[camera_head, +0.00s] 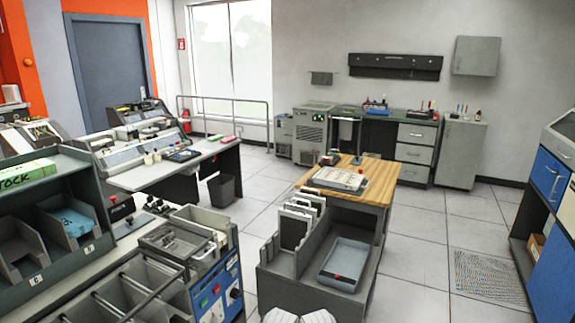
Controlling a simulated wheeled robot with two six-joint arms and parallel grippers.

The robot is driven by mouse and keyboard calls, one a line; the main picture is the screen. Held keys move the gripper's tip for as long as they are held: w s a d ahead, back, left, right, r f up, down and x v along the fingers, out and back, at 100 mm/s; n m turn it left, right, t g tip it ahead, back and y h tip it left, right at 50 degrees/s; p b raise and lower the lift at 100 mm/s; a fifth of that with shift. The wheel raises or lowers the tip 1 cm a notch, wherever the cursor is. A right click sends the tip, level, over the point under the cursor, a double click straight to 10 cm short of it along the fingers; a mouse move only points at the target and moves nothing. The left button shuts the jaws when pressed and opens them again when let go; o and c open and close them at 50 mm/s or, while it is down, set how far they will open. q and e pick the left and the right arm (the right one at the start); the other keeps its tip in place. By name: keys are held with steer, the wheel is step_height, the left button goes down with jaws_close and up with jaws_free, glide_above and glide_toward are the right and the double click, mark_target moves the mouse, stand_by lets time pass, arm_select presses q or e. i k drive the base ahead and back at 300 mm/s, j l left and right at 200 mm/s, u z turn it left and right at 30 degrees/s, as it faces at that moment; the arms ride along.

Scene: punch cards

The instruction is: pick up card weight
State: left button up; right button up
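I cannot tell for sure which thing is the card weight. A dark block with a red knob (121,207) stands at the left, on the counter beside the grey shelf unit. Another small dark item with red on it (330,159) sits at the back edge of the wooden-topped table (377,176). A small red piece also shows at the front of the blue-grey tray (345,261). Neither of my grippers can be made out. Pale rounded shapes at the bottom edge are too cut off to identify.
A grey shelf unit (77,246) with bins stands at the left, beside a card machine (205,258) with a blue front. A grey rack (285,260) joins the wooden table. A blue cabinet (553,255) is at the right.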

mark_target(132, 224)
steer(key=u, duration=0.6)
steer(key=i+l+u, duration=0.4)
steer(key=l+u, duration=0.2)
steer(key=i+l+u, duration=0.15)
steer(key=u, duration=0.15)
steer(key=i+l, duration=0.15)
steer(key=l, duration=0.35)
steer(key=i+l+u, duration=0.1)
steer(key=l, duration=0.4)
steer(key=i+l+u, duration=0.1)
steer(key=l, duration=0.35)
steer(key=i+l, duration=0.15)
steer(key=l, duration=0.4)
